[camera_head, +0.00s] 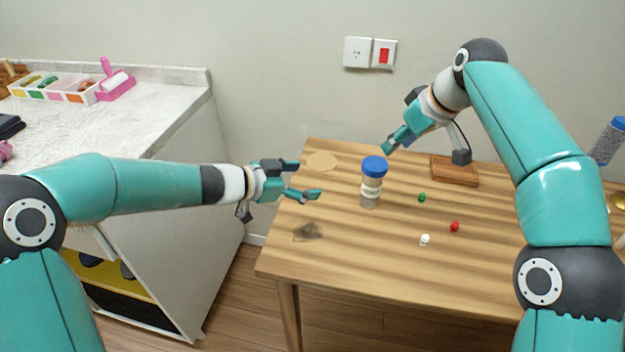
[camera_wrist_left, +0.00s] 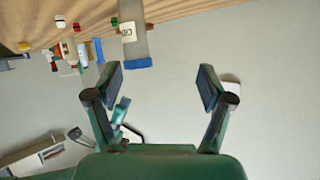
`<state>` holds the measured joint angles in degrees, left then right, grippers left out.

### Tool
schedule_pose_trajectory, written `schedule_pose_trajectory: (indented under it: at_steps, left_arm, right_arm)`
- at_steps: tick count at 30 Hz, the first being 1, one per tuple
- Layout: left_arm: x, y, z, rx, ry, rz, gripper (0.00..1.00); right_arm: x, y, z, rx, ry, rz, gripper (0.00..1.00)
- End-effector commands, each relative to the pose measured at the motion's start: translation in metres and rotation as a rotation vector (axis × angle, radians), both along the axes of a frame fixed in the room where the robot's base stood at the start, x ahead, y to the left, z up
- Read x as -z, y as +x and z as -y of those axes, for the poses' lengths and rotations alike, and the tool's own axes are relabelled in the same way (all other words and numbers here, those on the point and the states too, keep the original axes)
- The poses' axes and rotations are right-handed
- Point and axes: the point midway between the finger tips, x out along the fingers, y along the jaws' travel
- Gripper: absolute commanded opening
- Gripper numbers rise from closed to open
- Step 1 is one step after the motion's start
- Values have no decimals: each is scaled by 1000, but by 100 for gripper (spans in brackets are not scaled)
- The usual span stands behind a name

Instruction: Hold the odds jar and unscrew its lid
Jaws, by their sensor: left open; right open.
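The jar (camera_head: 370,188) stands upright on the wooden table, clear-sided with a pale label and a blue lid (camera_head: 375,165) on top. In the left wrist view the jar (camera_wrist_left: 133,42) appears upside down, lid (camera_wrist_left: 138,64) toward the fingers, apart from them. My left gripper (camera_head: 305,180) is open and empty, to the left of the jar at about its height in the picture; its fingers also show in the left wrist view (camera_wrist_left: 160,82). My right gripper (camera_head: 391,143) is open, above and right of the lid, not visibly touching it. I see no writing that I can read on the label.
Small green (camera_head: 421,197), red (camera_head: 454,226) and white (camera_head: 424,240) pieces lie right of the jar. A wooden block (camera_head: 455,170) sits behind. A blue-capped container (camera_head: 608,142) tilts at far right. The front table is clear.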

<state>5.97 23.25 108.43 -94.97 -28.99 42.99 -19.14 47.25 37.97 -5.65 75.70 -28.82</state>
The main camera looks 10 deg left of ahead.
Motion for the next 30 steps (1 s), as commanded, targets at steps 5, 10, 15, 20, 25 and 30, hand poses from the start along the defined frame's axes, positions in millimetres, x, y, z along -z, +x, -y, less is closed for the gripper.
schedule_pose_trajectory:
  at_steps: [5,10,15,20,25,30]
  left_arm:
    - [-13,-11,25,75,-112,-47,81]
    - [-13,-9,36,91,-136,-60,81]
    - [-3,4,53,91,-134,-60,81]
    - [9,22,74,90,-135,-61,81]
    - [22,43,98,88,-134,-60,81]
    - [34,62,120,87,-134,-59,81]
  right_arm:
    - [0,0,0,0,0,0,42]
    - [0,0,0,0,0,0,42]
    - [0,0,0,-1,0,0,42]
    - [0,0,-1,-1,0,0,42]
    - [0,0,-1,-1,0,0,42]
    - [0,0,-1,-1,0,0,42]
